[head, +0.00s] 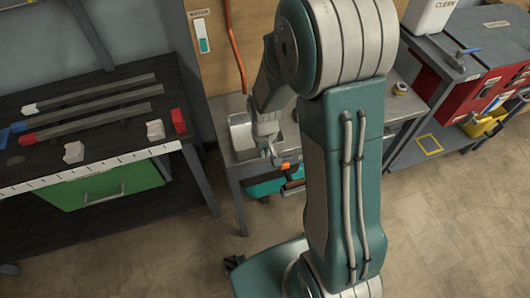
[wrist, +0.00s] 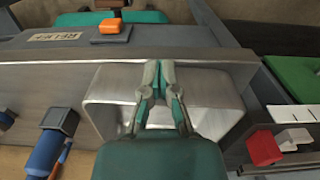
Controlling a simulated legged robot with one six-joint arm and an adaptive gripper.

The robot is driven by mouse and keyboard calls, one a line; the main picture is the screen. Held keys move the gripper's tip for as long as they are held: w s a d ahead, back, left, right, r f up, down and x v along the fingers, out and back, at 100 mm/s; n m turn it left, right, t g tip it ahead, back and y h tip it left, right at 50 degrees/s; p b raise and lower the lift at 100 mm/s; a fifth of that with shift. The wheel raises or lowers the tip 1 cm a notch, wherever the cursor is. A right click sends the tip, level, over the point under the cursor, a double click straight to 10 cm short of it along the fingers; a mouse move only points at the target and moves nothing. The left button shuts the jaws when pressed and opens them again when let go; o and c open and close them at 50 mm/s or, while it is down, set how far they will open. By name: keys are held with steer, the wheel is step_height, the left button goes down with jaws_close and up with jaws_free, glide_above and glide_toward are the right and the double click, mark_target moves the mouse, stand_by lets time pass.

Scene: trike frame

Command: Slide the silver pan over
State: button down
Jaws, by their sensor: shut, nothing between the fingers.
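The silver pan (head: 239,132) is a square, shiny metal pan on a narrow metal bench (head: 227,105) in the head view. My gripper (head: 273,158) is at its right side there, and my arm hides part of the bench. In the wrist view the pan (wrist: 104,95) lies under my gripper (wrist: 160,68), with its middle hidden by the gripper body. The fingers are together and empty, with their tips over the pan's wall nearest the bench edge. I cannot tell whether they touch it.
An orange button (wrist: 110,26) on a grey box sits beyond the bench edge. A blue fitting (wrist: 48,140) is left of the pan in the wrist view. A black workbench (head: 60,120) with bars and blocks stands left. A tape roll (head: 400,88) lies right of my arm.

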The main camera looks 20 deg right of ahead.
steer(key=w, duration=0.7)
steer(key=shift+w+a, duration=0.25)
steer(key=shift+w, duration=0.1)
steer(key=shift+s, duration=0.1)
